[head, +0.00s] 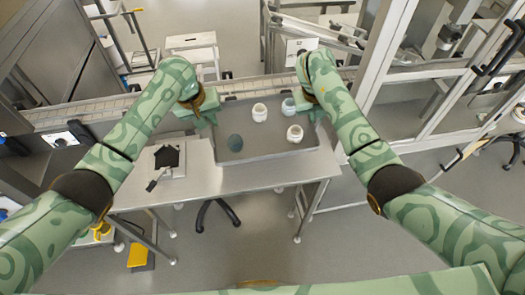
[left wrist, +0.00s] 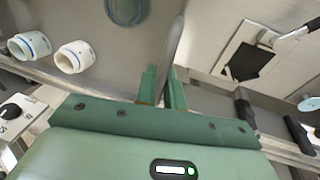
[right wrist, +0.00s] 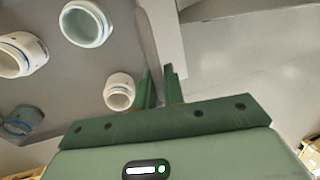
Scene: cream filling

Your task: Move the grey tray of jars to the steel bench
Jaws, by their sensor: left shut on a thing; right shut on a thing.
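The grey tray (head: 265,156) is over the steel bench (head: 205,182) in the head view; I cannot tell whether it rests on it. It holds white jars (head: 295,133) and a dark teal round piece (head: 235,143). White jars (left wrist: 80,56) also show in the left wrist view, and more jars (right wrist: 85,22) in the right wrist view. My left gripper (head: 208,117) is shut on the tray's left rim (left wrist: 172,50). My right gripper (head: 317,112) is shut on its right rim, which shows in the right wrist view (right wrist: 160,35).
A small plate with a black pentagonal patch (head: 167,157) lies on the bench left of the tray. A conveyor (head: 80,110) runs behind the bench. A glass-panelled frame (head: 395,75) stands at the right. The bench's front left has bare room.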

